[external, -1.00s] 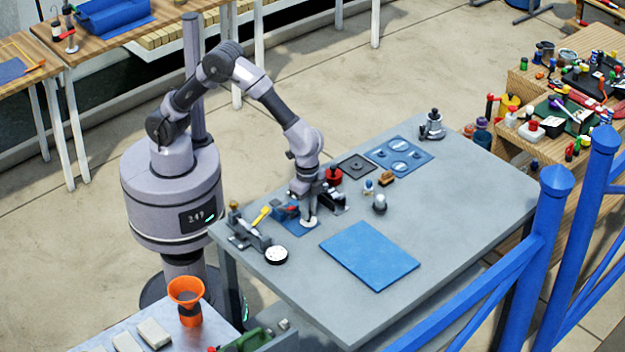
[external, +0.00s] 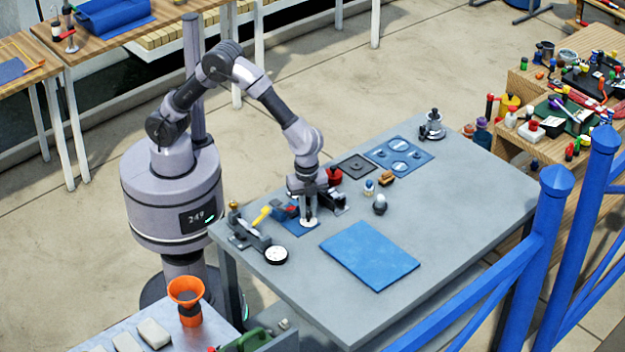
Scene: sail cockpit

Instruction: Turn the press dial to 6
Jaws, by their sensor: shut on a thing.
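My gripper (external: 308,217) points straight down at the left part of the grey bench. It is shut on the press dial, whose pale round face (external: 309,223) shows just under the fingertips. The fingers and wrist cover most of the dial, and its numbers and pointer are too small to read. Dark parts (external: 337,201) stand close beside the gripper on the right; I cannot tell whether they belong to the press.
A round white-faced disc (external: 276,255) and a small device with a yellow handle (external: 262,216) stand left of the gripper. A red item (external: 335,176) stands close behind it. A blue mat (external: 369,255) lies clear at the front. Blue railings (external: 548,235) stand at right.

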